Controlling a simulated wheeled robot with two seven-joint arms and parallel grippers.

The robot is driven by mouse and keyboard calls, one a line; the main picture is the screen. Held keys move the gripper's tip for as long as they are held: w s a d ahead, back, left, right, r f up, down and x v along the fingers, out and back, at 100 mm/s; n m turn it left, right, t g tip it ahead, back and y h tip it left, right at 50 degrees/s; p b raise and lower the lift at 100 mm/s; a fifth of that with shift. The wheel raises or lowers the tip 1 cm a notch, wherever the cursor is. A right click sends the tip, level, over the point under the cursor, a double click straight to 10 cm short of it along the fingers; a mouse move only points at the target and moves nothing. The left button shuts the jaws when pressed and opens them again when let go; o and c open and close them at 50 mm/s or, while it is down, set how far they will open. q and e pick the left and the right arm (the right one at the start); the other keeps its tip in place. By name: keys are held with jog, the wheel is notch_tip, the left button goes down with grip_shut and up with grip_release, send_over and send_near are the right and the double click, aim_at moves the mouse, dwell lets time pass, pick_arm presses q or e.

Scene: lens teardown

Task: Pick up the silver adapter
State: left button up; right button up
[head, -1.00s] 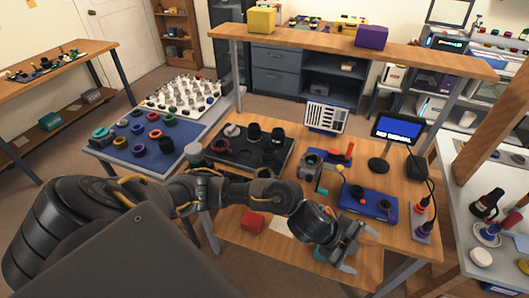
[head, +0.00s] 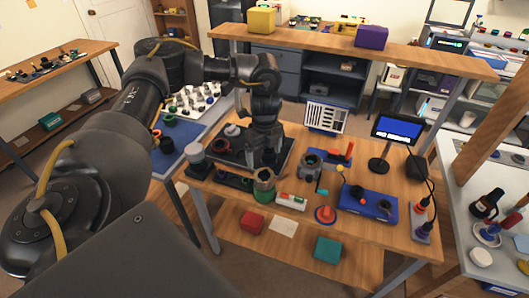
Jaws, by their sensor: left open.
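A small silver round piece (head: 233,130), which looks like the silver adapter, sits at the back left of the black tray (head: 213,160) on the wooden workbench. My left gripper (head: 264,160) points down over the right part of that tray, to the right of the silver piece and apart from it. It is open; I see nothing held in it. The arm and gripper hide the dark lens parts on that side of the tray. My right gripper is not in view.
A grey-topped cylinder (head: 195,155) stands at the tray's left. An olive ringed cylinder (head: 264,188) stands in front of my gripper.

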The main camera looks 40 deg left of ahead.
pick_arm(q)
jog(key=p, duration=0.1)
send_over(264, 177)
jog(key=f, duration=0.5)
jog(key=shift+w+a+f, duration=0.15)
jog(key=shift+w+f, duration=0.1)
jog(key=shift+w, duration=0.05)
jog(key=shift+s+f+p, duration=0.1)
jog(key=shift+f+p, duration=0.15)
jog(key=shift+p, duration=0.25)
jog(key=f+p, duration=0.1)
jog(key=f, duration=0.2)
jog(key=shift+s+f+p, duration=0.2)
jog(key=shift+f+p, duration=0.15)
jog(key=shift+f, duration=0.5)
jog(key=c, duration=1.1)
